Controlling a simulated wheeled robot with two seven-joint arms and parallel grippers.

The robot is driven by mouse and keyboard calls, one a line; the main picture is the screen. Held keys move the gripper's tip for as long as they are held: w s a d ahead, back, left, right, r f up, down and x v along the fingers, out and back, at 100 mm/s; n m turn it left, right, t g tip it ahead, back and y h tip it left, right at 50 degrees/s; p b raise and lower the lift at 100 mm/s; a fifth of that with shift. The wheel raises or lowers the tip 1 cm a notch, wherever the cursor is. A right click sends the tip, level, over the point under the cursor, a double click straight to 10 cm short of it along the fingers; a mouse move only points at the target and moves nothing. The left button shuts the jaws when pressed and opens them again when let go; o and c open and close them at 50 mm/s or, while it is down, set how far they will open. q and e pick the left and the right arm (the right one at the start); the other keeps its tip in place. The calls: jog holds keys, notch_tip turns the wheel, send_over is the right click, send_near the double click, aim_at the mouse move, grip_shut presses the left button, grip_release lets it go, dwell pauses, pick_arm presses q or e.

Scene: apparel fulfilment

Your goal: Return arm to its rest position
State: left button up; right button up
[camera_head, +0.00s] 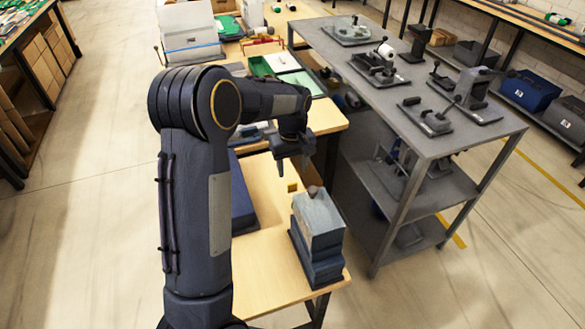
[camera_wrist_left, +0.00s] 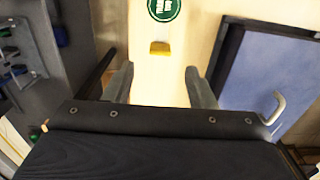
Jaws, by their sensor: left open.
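My left arm comes up from the bottom of the head view and bends right over the wooden table (camera_head: 265,282). My left gripper (camera_head: 293,160) points down above the table. In the left wrist view its two fingers (camera_wrist_left: 158,84) are apart, with nothing between them. A small yellow block (camera_head: 292,187) lies on the table below the gripper; it also shows in the left wrist view (camera_wrist_left: 160,48), just beyond the fingertips. A round green label (camera_wrist_left: 164,8) is at the top of the left wrist view. My right gripper is in neither view.
A grey-blue box-shaped stack (camera_head: 318,222) stands near the table's front right corner. A dark blue case (camera_head: 241,200) lies partly behind my arm; a blue panel with a handle (camera_wrist_left: 260,80) shows in the wrist view. A grey metal bench (camera_head: 425,140) with several tools stands right.

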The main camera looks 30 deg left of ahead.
pick_arm(q)
jog(key=s+d+r+m+t+h, duration=0.25)
jog(key=s+r, duration=0.35)
jog(key=s, duration=0.4)
jog(key=s+d+r+m+t+h, duration=0.1)
jog(key=s+d+r+m+t, duration=0.2)
jog(key=s+r, duration=0.5)
jog(key=s+d+f+m, duration=0.1)
jog(key=s+d+f, duration=0.1)
jog(key=s, duration=0.3)
jog(key=s+d+f+m, duration=0.2)
jog(key=s, duration=0.3)
jog(key=shift+s+d+f, duration=0.15)
jog(key=shift+s+d, duration=0.05)
jog(key=shift+d, duration=0.2)
dwell(0.4)
